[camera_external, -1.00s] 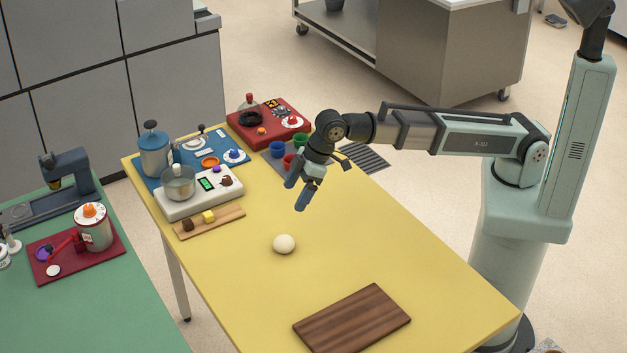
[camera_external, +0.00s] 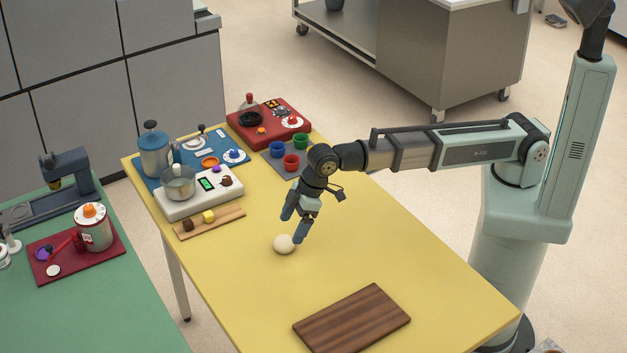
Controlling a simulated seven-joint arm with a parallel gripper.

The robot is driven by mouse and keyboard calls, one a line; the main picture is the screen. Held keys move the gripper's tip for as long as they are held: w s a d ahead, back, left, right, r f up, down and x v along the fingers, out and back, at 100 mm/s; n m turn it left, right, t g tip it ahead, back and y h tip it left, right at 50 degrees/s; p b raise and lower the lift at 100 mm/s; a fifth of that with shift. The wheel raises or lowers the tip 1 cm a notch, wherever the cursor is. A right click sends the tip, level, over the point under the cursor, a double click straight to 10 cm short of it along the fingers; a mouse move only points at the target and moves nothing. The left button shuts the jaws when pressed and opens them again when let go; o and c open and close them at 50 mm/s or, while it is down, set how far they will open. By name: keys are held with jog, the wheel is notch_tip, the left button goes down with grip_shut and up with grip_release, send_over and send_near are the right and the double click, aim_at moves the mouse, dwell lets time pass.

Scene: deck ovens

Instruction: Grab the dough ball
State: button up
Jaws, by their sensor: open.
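The dough ball (camera_external: 283,245) is a small cream-white ball on the yellow table (camera_external: 225,280), near its middle. My gripper (camera_external: 293,230) is open and points down just above the ball. One finger overlaps the ball's right edge in the picture, and the other finger is up and to the left of it. I cannot tell whether a finger touches the ball. The gripper holds nothing.
A dark wooden board (camera_external: 352,318) lies at the table's front. A narrow wooden board (camera_external: 209,222) with small blocks, a white scale (camera_external: 200,197) with a metal bowl, and blue, red and green cups on a grey mat stand behind. The table around the ball is clear.

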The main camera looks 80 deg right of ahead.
aim_at(286, 237)
jog(key=shift+x, duration=2.7)
jog(key=shift+w+d, duration=0.1)
jog(key=shift+d, duration=0.05)
jog(key=shift+c, duration=0.3)
jog(key=c, duration=1.1)
